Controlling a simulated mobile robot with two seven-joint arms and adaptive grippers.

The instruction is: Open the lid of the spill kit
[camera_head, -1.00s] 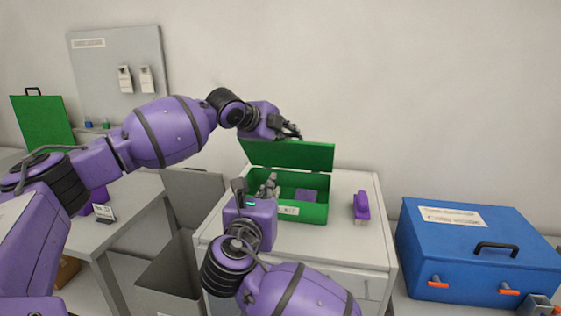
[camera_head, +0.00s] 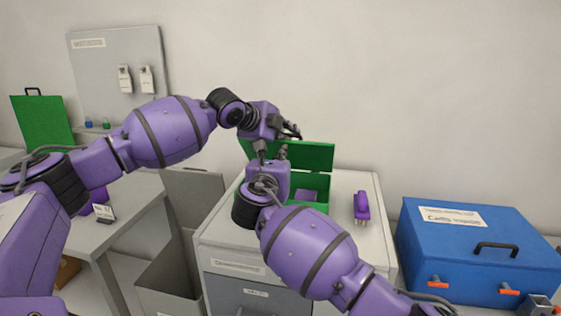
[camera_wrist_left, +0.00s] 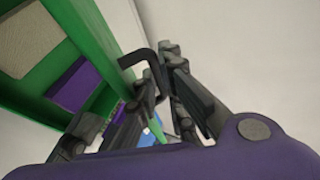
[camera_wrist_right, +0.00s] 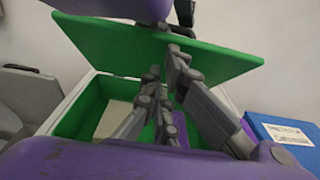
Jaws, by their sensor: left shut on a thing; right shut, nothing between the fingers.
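The green spill kit (camera_head: 323,190) stands on the white cabinet with its lid (camera_head: 315,157) raised and tilted up at the back. My left gripper (camera_head: 290,134) is at the lid's top edge, shut on the black lid handle, which shows in the left wrist view (camera_wrist_left: 137,57). My right gripper (camera_head: 272,151) is shut and empty in front of the raised lid, over the box. In the right wrist view its fingers (camera_wrist_right: 165,75) overlap the lid; I cannot tell whether they touch it. My right arm hides much of the box front.
Inside the box lie a purple item (camera_head: 306,195) and a beige pad (camera_wrist_right: 112,118). A purple tool (camera_head: 361,207) stands on the cabinet (camera_head: 345,245) to the right. A large blue case (camera_head: 470,250) is farther right. A grey open bin (camera_head: 170,275) is at the left.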

